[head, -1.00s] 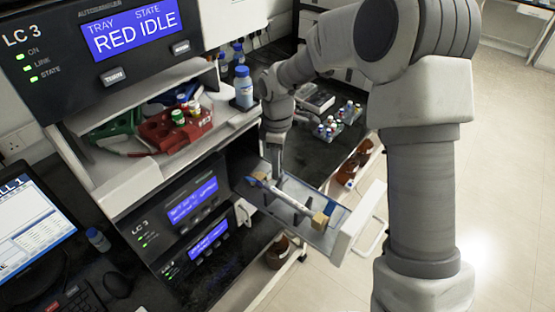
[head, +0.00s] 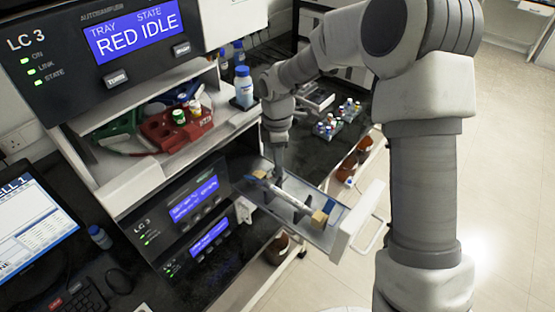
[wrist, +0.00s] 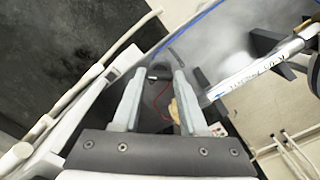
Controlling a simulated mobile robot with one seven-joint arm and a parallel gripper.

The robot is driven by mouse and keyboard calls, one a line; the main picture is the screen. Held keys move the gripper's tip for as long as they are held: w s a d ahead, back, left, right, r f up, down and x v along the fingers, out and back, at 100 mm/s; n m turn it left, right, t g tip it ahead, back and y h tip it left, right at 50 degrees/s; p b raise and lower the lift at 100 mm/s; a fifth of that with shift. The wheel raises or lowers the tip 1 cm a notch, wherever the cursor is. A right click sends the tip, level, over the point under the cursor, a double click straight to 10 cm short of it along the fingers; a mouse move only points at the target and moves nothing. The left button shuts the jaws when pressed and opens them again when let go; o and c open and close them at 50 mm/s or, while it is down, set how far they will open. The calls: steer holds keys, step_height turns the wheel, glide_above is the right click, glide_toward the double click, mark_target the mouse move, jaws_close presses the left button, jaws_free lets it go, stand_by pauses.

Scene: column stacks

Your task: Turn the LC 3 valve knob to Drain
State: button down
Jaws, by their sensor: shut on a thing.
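The LC 3 stack (head: 130,222) stands at centre left with its blue displays lit. A white fitting (head: 244,209) sits on its front at the right edge; I cannot tell whether it is the valve knob. An open drawer (head: 348,226) at its right holds a silver column (head: 292,203), also seen at the right of the wrist view (wrist: 262,70). My gripper (head: 278,172) points down at the drawer's rear end. In the wrist view, its fingers (wrist: 158,76) are shut on a small dark part between the tips, too small to identify. The column lies outside the fingers. No Drain mark is readable.
A red tray (head: 172,130) with vials and a blue-capped bottle (head: 243,88) stand on the shelf above. A vial rack (head: 340,118) lies on the dark bench behind. Brown bottles (head: 357,160) stand near the drawer. The floor at right is clear.

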steer(key=shift+c, duration=2.2)
jaws_free()
step_height(320, 180, up, 18)
steer(key=shift+f, duration=0.25)
